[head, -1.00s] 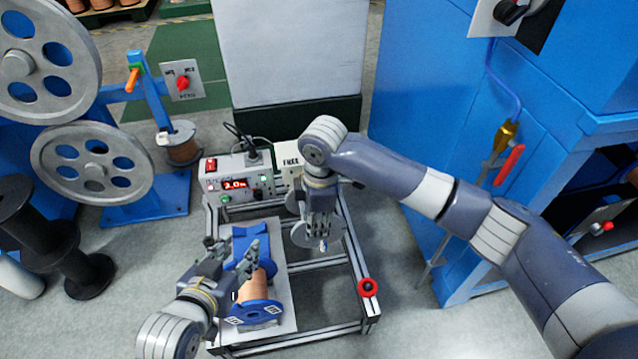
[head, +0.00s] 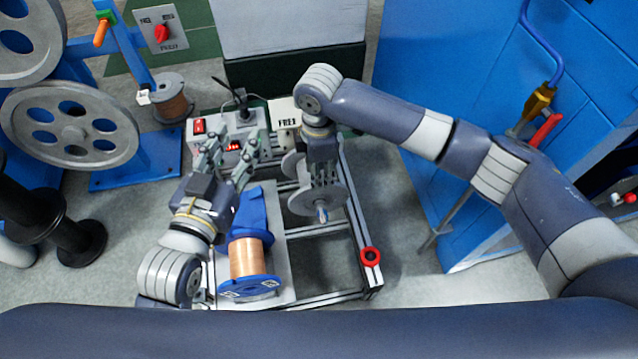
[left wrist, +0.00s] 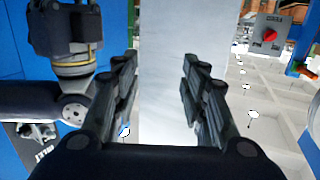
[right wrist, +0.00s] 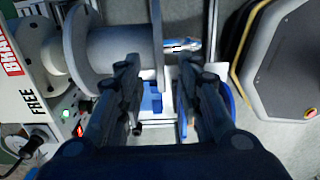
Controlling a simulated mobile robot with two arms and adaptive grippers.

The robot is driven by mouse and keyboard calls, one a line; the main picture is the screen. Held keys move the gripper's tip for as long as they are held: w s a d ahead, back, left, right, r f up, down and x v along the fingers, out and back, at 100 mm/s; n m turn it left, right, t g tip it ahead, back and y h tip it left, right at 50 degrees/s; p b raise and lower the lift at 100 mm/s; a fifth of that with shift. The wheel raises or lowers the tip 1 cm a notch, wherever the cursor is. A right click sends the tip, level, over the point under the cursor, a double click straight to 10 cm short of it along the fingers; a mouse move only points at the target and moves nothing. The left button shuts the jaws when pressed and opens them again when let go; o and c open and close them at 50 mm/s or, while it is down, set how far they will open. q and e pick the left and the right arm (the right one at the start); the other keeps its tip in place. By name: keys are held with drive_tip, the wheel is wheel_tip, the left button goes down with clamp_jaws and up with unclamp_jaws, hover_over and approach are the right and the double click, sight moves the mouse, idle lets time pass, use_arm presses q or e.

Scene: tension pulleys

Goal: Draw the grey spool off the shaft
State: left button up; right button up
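The grey spool (head: 333,203) sits on its shaft on the frame, its near flange facing me and its far flange partly hidden by my right gripper. The shaft's tip (head: 321,215) sticks out in front of the near flange. My right gripper (head: 322,182) points down at the spool. In the right wrist view its fingers (right wrist: 160,72) are open, one over the barrel side of the grey spool (right wrist: 115,48) and one beyond the near flange; contact cannot be told. My left gripper (head: 230,152) is open and empty, left of the spool, near the control box.
A blue-flanged copper spool (head: 248,262) lies on a plate below my left gripper. The control box (head: 198,128) and FREE sign (head: 287,118) stand behind. A blue cabinet (head: 440,60) stands right.

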wheel_tip(320, 180, down, 6)
drive_tip(key=shift+r+b, duration=0.25)
drive_tip(key=shift+b, duration=0.65)
use_arm(q)
wheel_tip(320, 180, up, 10)
drive_tip(key=s+d+t+h, duration=0.1)
drive_tip(key=t+h, duration=0.1)
drive_tip(key=t, duration=0.3)
drive_tip(key=shift+s+r+t, duration=0.15)
drive_tip(key=shift+r+t, duration=0.05)
drive_tip(key=shift+t, duration=0.2)
use_arm(e)
drive_tip(key=shift+f, duration=0.15)
clamp_jaws()
